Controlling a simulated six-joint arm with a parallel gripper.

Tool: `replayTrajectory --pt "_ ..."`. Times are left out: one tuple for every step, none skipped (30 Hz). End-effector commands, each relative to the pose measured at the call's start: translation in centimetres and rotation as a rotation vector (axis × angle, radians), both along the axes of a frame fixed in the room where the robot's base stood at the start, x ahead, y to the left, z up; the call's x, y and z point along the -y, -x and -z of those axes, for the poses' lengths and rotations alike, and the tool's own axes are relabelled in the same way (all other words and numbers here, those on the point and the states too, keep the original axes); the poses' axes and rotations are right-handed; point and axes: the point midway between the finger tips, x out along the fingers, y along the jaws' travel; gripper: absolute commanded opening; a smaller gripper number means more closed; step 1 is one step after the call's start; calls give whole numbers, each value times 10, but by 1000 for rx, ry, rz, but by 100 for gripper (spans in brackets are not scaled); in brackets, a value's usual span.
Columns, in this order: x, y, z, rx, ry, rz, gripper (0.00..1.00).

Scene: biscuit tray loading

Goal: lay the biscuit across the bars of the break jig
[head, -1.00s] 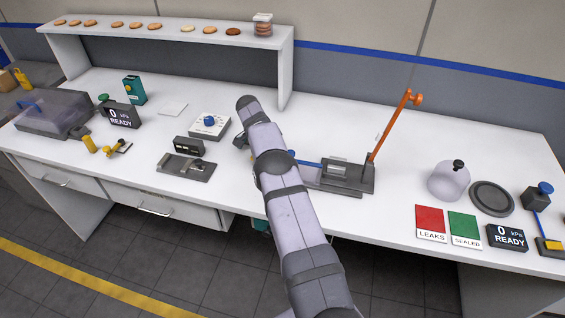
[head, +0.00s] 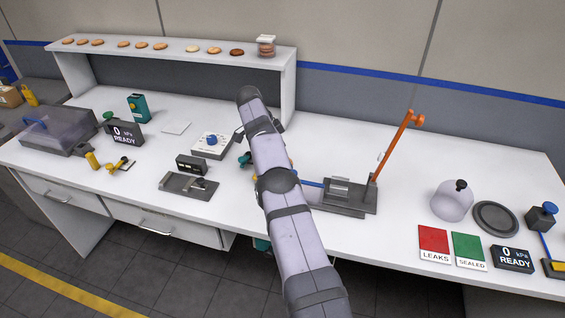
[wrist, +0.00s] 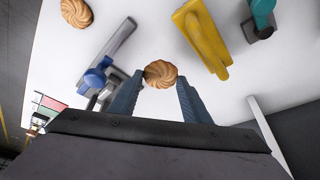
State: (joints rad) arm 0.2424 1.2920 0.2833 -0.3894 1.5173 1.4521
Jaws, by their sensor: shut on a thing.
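In the wrist view the biscuit (wrist: 160,74), round, golden and swirl-topped, sits between the tips of my gripper (wrist: 158,86), which is shut on it. In the head view my arm hides the gripper and this biscuit. A dark grey fixture (head: 352,208) with a metal block, a blue bar and a raised orange lever stands right of my arm in the head view. It may be the break jig, but I cannot make out its bars clearly. The wrist view shows a grey bar-like part with a blue knob (wrist: 95,79) left of the held biscuit.
Another swirled biscuit (wrist: 76,12) lies on the white surface. A yellow tool (wrist: 205,42) and a teal object (wrist: 262,15) are to the right. A raised shelf (head: 171,57) holds several biscuits. A clear dome (head: 451,202) and dark disc (head: 496,218) stand right of the orange lever.

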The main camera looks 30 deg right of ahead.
Motion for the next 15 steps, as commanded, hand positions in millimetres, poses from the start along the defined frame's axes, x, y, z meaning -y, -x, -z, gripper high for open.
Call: replayTrajectory --pt "0 0 -7 0 0 0 35" --pt "0 0 -9 0 0 0 35" --pt "0 0 -10 0 0 0 35" --pt "0 0 -11 0 0 0 35" --pt "0 0 -11 1 0 0 35" --pt "0 0 -12 1 0 0 35" --pt "0 0 -12 1 0 0 35" --pt "0 0 -12 1 0 -1 35" --pt "1 0 -12 1 0 -1 35" --pt "1 0 -12 0 0 -2 35" --pt "2 0 -12 -1 0 -4 35" --pt "4 1 -13 -1 -1 -7 35" --pt "6 2 -13 -1 -1 -10 35" --pt "9 2 -15 0 -2 -14 35" --pt "12 3 -16 0 -2 -22 35"
